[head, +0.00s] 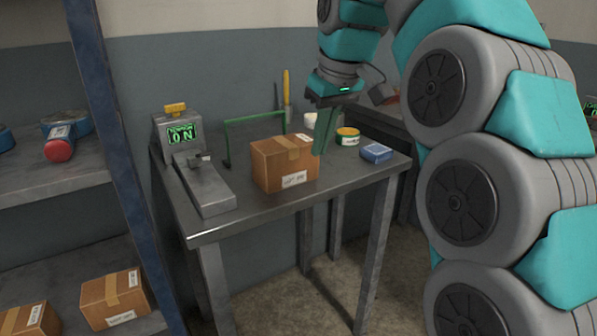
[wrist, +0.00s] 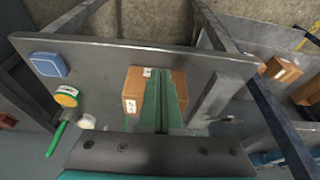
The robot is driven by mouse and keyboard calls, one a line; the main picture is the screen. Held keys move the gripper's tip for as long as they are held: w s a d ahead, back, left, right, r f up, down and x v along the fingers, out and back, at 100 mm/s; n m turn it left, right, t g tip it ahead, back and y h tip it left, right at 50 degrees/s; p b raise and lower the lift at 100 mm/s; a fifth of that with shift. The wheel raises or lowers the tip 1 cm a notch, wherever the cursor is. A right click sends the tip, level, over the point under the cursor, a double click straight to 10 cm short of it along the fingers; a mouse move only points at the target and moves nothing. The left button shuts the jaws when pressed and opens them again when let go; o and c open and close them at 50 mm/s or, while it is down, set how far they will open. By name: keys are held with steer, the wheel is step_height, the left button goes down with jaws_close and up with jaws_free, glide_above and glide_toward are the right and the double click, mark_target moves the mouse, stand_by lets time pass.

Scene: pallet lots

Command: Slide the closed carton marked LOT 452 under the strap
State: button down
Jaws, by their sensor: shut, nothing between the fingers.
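A closed brown carton (head: 270,168) with a tape strip on top and white labels stands on the metal table. The print on its front label is too blurred to read surely. A thin green strap (head: 252,117) forms an upright arch behind the carton, and the carton stands in front of it. My gripper (head: 321,151) is shut and empty, its green fingers pointing down by the carton's right rear side. In the wrist view my gripper (wrist: 157,74) overlaps the middle of the carton (wrist: 133,92). I cannot tell whether they touch.
A grey device (head: 205,182) with a lit screen ending in "ON" stands at the table's left. A blue box (head: 376,153), a green-and-yellow tin (head: 347,137) and a white item (head: 311,119) stand right. Other cartons (head: 113,298) sit on the lower left shelf.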

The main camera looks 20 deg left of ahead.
mark_target(285, 161)
steer(key=shift+b+x, duration=1.05)
steer(key=shift+x, duration=4)
steer(key=shift+w+a+r+p, duration=0.1)
steer(key=shift+w+a+p, duration=0.1)
steer(key=shift+w+a, duration=0.55)
steer(key=shift+w+a+p, duration=0.2)
steer(key=shift+w+a, duration=0.25)
steer(key=shift+a, duration=0.5)
steer(key=shift+w, duration=0.1)
